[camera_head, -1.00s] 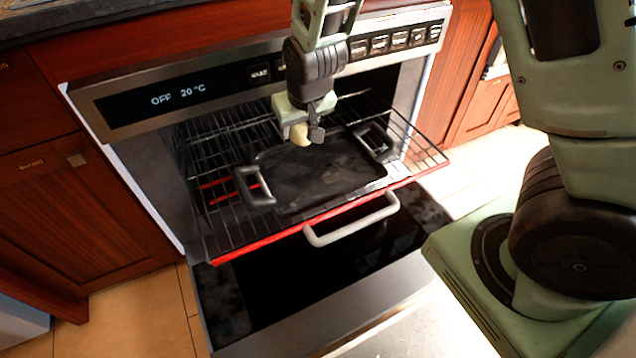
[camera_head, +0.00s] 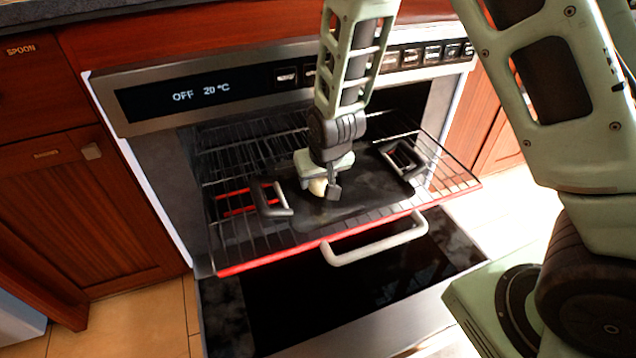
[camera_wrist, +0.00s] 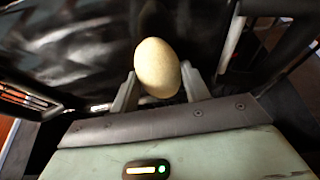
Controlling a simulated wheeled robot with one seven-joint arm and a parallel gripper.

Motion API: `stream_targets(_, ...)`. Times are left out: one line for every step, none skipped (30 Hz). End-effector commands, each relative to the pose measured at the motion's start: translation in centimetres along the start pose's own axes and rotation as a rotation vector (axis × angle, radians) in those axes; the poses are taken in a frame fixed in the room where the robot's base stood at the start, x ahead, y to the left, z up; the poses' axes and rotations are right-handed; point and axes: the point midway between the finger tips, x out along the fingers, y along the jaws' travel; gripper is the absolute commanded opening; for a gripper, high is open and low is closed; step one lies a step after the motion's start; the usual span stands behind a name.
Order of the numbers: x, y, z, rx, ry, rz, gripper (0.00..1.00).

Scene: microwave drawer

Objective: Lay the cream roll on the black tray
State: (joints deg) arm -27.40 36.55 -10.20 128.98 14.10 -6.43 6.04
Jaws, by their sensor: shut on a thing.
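The cream roll (camera_wrist: 158,68) is a pale oval piece held between the two fingers of my gripper (camera_wrist: 160,92) in the wrist view. In the head view my gripper (camera_head: 325,188) is low over the black tray, and the roll (camera_head: 317,187) shows at its left finger. The black tray (camera_head: 350,205) has a raised handle at each side and lies on the pulled-out oven rack. The tray's dark surface also shows behind the roll in the wrist view (camera_wrist: 75,45). I cannot tell whether the roll touches the tray.
The wire rack (camera_head: 235,235) with its red front edge sticks out of the open oven. The tray's left handle (camera_head: 270,199) and right handle (camera_head: 402,160) stand up beside my gripper. The lowered oven door (camera_head: 300,310) with its pale handle (camera_head: 375,240) is below.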

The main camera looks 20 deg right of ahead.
Motion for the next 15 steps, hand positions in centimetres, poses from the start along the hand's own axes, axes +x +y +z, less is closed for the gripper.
stream_targets(0.61,0.02,0.22,0.001,0.000,0.000,0.20)
stream_targets(0.64,0.01,0.22,0.001,0.001,0.000,0.20)
stream_targets(0.57,0.00,0.18,0.001,0.002,-0.001,0.20)
stream_targets(0.51,-0.01,0.15,0.001,0.002,-0.001,0.20)
stream_targets(0.48,-0.01,0.13,0.001,0.002,-0.001,0.20)
stream_targets(0.47,-0.01,0.14,0.001,0.002,-0.001,0.20)
stream_targets(0.47,-0.01,0.14,0.001,0.002,-0.001,0.20)
stream_targets(0.48,-0.01,0.14,0.000,0.002,-0.001,0.20)
stream_targets(0.53,-0.01,0.17,0.001,0.002,-0.001,0.20)
stream_targets(0.61,-0.01,0.21,0.000,0.001,-0.001,0.20)
stream_targets(0.72,0.00,0.25,0.000,0.001,-0.001,0.20)
stream_targets(0.85,-0.01,0.30,0.000,0.001,-0.001,0.20)
stream_targets(0.75,-0.01,0.26,0.000,0.002,-0.001,0.54)
stream_targets(0.73,-0.01,0.25,0.000,0.002,-0.001,0.62)
stream_targets(0.73,-0.01,0.26,0.000,0.001,-0.001,0.68)
